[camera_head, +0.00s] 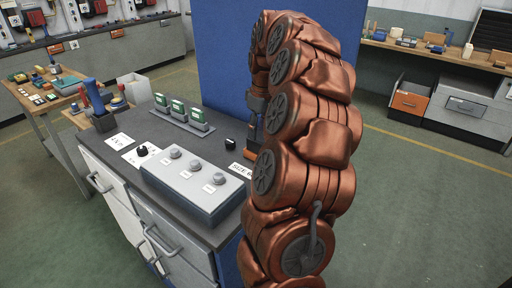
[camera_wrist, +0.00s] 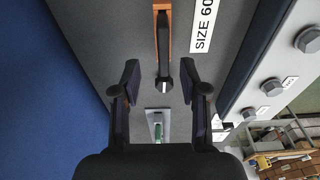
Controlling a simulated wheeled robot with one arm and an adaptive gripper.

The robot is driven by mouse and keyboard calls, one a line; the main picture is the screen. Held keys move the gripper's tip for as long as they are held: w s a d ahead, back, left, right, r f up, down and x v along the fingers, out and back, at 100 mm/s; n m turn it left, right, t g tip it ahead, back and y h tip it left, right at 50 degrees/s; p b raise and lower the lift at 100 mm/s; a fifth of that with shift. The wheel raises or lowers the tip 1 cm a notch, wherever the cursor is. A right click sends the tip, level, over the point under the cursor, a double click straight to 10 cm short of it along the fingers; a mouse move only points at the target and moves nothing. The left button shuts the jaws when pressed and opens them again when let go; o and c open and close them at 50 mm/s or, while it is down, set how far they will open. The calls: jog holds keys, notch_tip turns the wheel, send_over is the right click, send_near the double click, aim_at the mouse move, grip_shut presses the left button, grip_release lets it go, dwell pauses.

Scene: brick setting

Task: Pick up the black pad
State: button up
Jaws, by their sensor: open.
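The black pad (camera_head: 231,143) is a small dark block on the grey worktop, near the blue panel in the head view. My gripper (camera_wrist: 159,80) is open, with one dark finger on each side of the black piece and gaps on both sides. I cannot tell how far above it the fingertips are. In the head view my copper-coloured arm hides most of the gripper.
The white SIZE 60 label (camera_wrist: 204,26) lies beside the orange strip (camera_wrist: 162,18). A grey box with round knobs (camera_head: 195,185) stands at the worktop's front. Several green-topped pieces (camera_head: 198,115) stand behind it. A tall blue panel (camera_head: 222,60) rises along the back edge.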

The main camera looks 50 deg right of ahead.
aim_at(256, 141)
jog(key=shift+a+f+p, duration=0.15)
jog(key=shift+f+p, duration=0.35)
jog(key=shift+f, duration=0.15)
jog(key=shift+w+f+p, duration=0.15)
jog(key=shift+f+p, duration=0.35)
jog(key=shift+f, duration=0.55)
jog(key=shift+w+f+p, duration=0.1)
jog(key=shift+f+p, duration=0.35)
jog(key=shift+f, duration=0.6)
jog(key=shift+c, duration=0.3)
grip_shut()
